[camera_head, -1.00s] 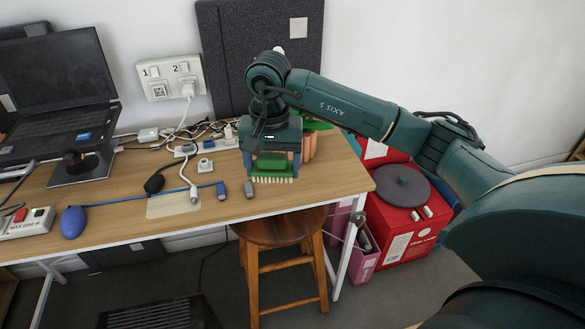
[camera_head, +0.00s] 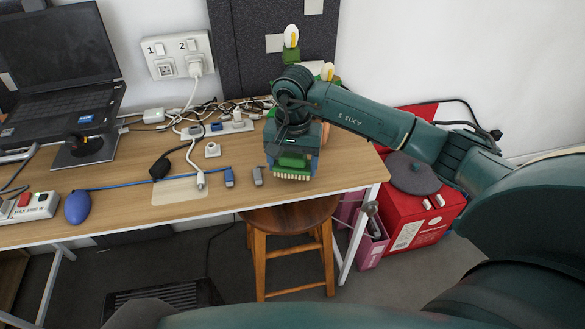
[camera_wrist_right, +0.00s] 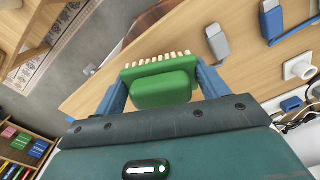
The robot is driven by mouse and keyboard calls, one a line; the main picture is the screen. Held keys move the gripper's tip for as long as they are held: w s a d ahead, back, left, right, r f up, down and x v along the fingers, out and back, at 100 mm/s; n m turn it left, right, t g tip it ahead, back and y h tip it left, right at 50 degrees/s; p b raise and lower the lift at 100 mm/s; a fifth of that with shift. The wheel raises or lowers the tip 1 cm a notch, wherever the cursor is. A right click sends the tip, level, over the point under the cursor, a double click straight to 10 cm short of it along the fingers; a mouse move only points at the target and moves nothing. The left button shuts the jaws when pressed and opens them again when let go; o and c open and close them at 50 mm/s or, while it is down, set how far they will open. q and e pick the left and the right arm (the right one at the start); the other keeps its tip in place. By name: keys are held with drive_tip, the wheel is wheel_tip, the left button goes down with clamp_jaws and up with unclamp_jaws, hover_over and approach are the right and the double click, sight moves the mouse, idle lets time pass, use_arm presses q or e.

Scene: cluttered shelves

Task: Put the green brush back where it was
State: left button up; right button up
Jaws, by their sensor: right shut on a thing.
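The green brush (camera_head: 292,163) with pale bristles is between the fingers of my right gripper (camera_head: 291,167), over the right part of the wooden table near its front edge. In the right wrist view the brush (camera_wrist_right: 163,84) sits between the two blue fingers, which press on its ends. Its bristles point away from the gripper's palm. I cannot tell whether the bristles touch the table. My left gripper is not in view.
A grey USB stick (camera_head: 258,176) lies just left of the brush. Cables and a power strip (camera_head: 225,128) crowd the table (camera_head: 130,200) further back. A laptop (camera_head: 60,70) stands at left. A wooden stool (camera_head: 290,218) is below the front edge, with a red box (camera_head: 415,215) right.

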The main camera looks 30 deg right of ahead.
wheel_tip(320, 180, down, 2)
drive_tip(key=shift+f, duration=0.1)
drive_tip(key=shift+f+b, duration=0.2)
drive_tip(key=shift+b, duration=0.1)
drive_tip(key=o, duration=1)
drive_tip(key=shift+r, duration=0.1)
